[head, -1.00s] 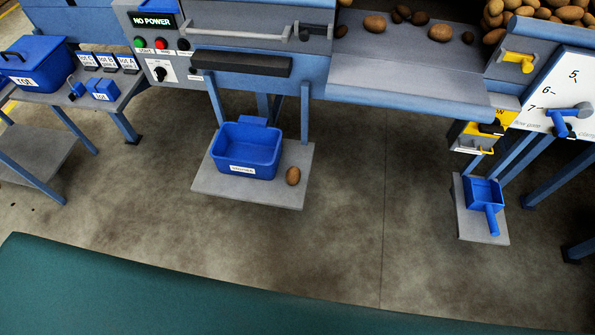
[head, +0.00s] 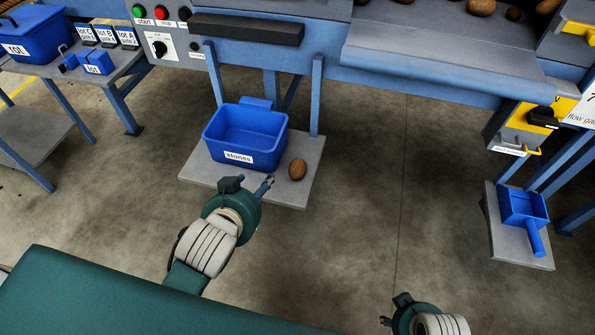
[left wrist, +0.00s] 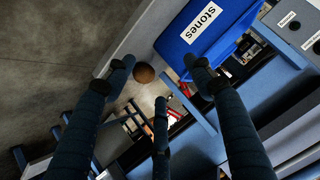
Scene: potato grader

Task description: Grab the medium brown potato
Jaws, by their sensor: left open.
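A brown potato (head: 297,169) lies on a grey low shelf (head: 200,190), beside the right front corner of the blue bin labelled "stones" (head: 262,160). My left gripper (head: 250,184) is open and empty, in front of the shelf and left of the potato in the head view. In the left wrist view the potato (left wrist: 144,73) shows between the spread fingers (left wrist: 158,74), nearer the left one, apart from them and farther off. My right gripper (head: 393,310) is only partly in view at the bottom edge; its fingers are too small to read.
The grader's blue frame and legs (head: 317,95) stand behind and beside the shelf. A blue scoop (head: 524,210) lies on another grey shelf at right. Several potatoes (head: 481,7) lie on the grader above. A blue "rot" bin (head: 35,40) stands at far left. The floor between the shelves is clear.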

